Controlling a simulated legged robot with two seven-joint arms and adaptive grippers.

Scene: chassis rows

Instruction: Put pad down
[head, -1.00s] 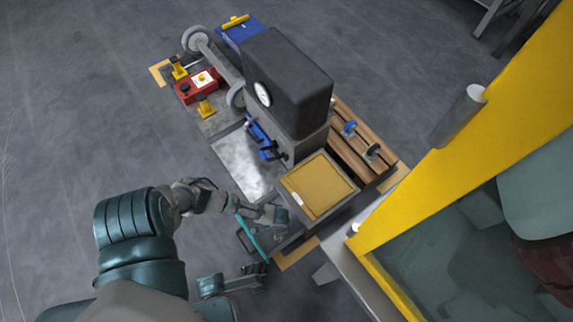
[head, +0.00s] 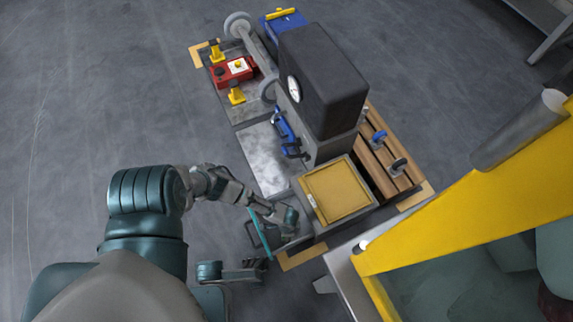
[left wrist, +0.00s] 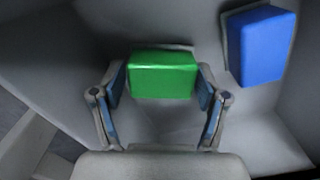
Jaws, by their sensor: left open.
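A green block-shaped pad (left wrist: 163,75) lies on a pale grey surface in the left wrist view, with a light edge behind it. My left gripper (left wrist: 160,90) is open, one finger on each side of the green pad, with narrow gaps. A blue block (left wrist: 262,45) lies on the same grey surface to the right, apart from the fingers. In the head view my left gripper (head: 288,218) reaches down at a grey box beside the yellow-topped tray; its fingertips and both blocks are hidden there. A lower teal-and-grey part of mine shows, possibly the right arm; its jaws are unclear.
The yellow-topped tray (head: 338,190) stands right of my left gripper. A tall dark box with a dial (head: 322,80) rises behind it. Wooden slats (head: 388,165), a red box (head: 232,73) and a yellow beam (head: 470,210) are nearby. Open floor lies left.

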